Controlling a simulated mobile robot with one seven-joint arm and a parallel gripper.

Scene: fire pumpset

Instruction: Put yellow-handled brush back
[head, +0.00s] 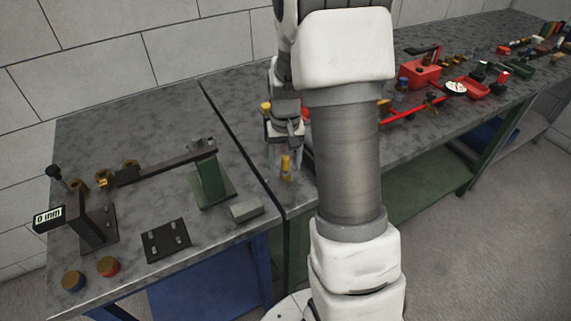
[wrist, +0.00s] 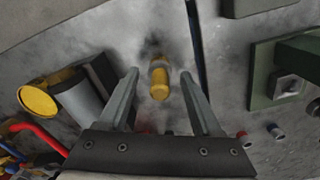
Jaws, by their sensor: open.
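The yellow-handled brush (wrist: 160,84) shows in the wrist view between the two fingers of my gripper (wrist: 160,76). In the head view a small yellow piece (head: 286,164) shows just below my gripper (head: 285,143), near the gap between the benches. My gripper is open. My arm hides part of the bench around it.
A grey cylinder with a yellow end (wrist: 40,99) lies left of my gripper in the wrist view. A green stand (head: 210,180) with a long bar is on the left bench (head: 135,210). A red toolbox (head: 420,75) and loose parts lie on the right bench.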

